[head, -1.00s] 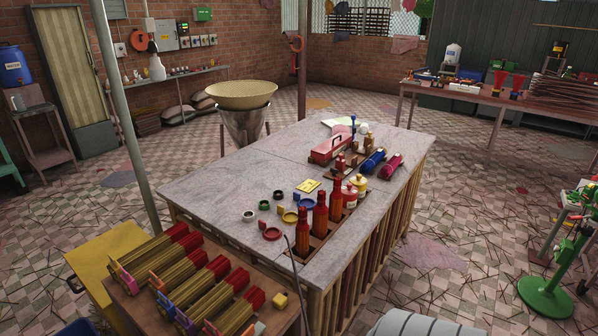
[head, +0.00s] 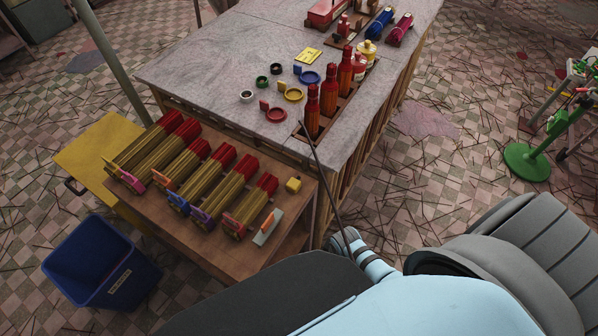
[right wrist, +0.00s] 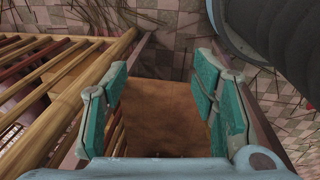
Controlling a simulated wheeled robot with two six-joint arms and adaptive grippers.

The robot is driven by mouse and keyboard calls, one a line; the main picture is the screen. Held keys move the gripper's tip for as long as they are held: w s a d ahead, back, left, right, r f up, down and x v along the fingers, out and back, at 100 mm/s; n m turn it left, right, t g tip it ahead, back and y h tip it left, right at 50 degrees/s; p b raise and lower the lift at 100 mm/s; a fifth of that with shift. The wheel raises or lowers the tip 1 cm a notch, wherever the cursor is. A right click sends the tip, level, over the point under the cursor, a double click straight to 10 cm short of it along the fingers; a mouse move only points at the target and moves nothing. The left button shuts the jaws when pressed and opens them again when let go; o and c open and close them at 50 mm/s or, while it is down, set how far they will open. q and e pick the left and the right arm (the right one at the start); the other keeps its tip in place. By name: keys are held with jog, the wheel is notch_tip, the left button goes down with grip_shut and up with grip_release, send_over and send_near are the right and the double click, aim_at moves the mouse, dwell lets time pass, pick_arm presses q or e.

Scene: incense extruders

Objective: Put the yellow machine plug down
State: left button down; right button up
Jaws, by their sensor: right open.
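A small yellow block (head: 293,185), which looks like the yellow machine plug, rests on the brown lower table at its right side, beside the incense bundles. My right gripper (right wrist: 163,108) is open, its teal-padded fingers wide apart with nothing between them. Below it in the right wrist view is a brown wooden surface (right wrist: 165,115); the yellow block does not show there. In the head view my light blue arm comes in from the lower right, and its fingertips cannot be made out. My left gripper is not in view.
Several red-tipped incense bundles (head: 160,150) and a flat pale tool (head: 267,227) lie on the brown table (head: 225,255). The marble-topped table (head: 215,65) behind holds red bottles (head: 345,72) and small coloured dishes. A blue bin (head: 100,262) stands at the left.

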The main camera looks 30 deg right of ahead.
jog(key=w+r+n, duration=0.3)
jog(key=w+r, duration=0.4)
notch_tip(320, 180, up, 24)
jog(key=r+n+g, duration=0.1)
jog(key=n, duration=1.3)
send_over(294, 183)
jog(key=shift+y, duration=0.4)
notch_tip(294, 183, down, 14)
jog(key=shift+w+b, duration=0.1)
jog(key=shift+b, duration=1.1)
grip_shut()
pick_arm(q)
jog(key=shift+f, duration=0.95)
pick_arm(e)
jog(key=shift+r, duration=0.1)
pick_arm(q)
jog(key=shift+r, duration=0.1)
